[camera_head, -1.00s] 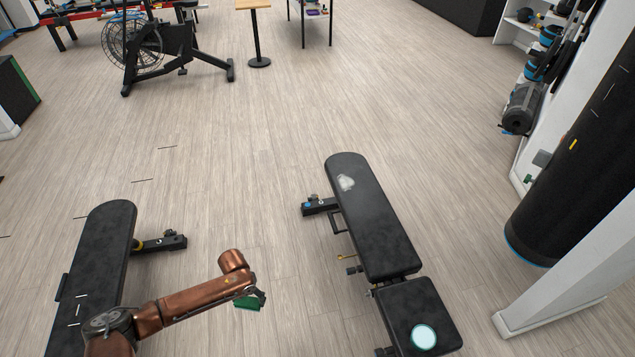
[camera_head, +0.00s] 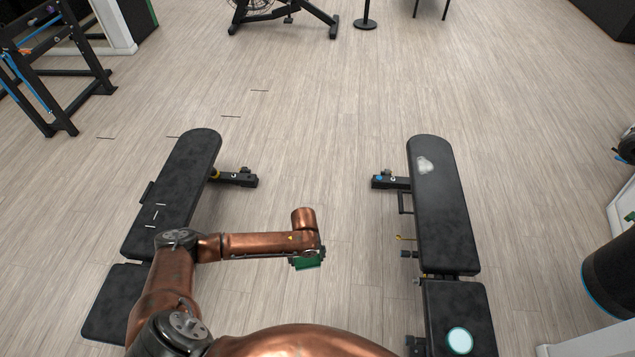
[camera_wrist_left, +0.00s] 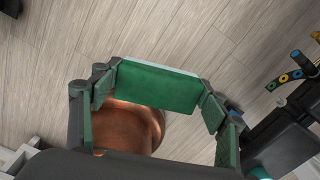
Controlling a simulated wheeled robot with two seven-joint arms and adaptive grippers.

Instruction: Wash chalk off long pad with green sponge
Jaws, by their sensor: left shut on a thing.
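The long pad (camera_head: 447,222) is the black backrest of the right-hand bench. A whitish chalk patch (camera_head: 425,166) lies near its far end. My left gripper (camera_head: 307,259) is shut on the green sponge (camera_head: 308,265), held above the floor between the two benches, left of the long pad and apart from it. In the left wrist view the sponge (camera_wrist_left: 158,88) sits between the fingers, its broad green face showing with a pale edge. My right gripper is not in view.
A pale round dish (camera_head: 460,340) is on the short seat pad (camera_head: 446,299) of the same bench. A second black bench (camera_head: 178,190) stands at the left, beside my left arm. A black punching bag (camera_head: 612,275) is at the right.

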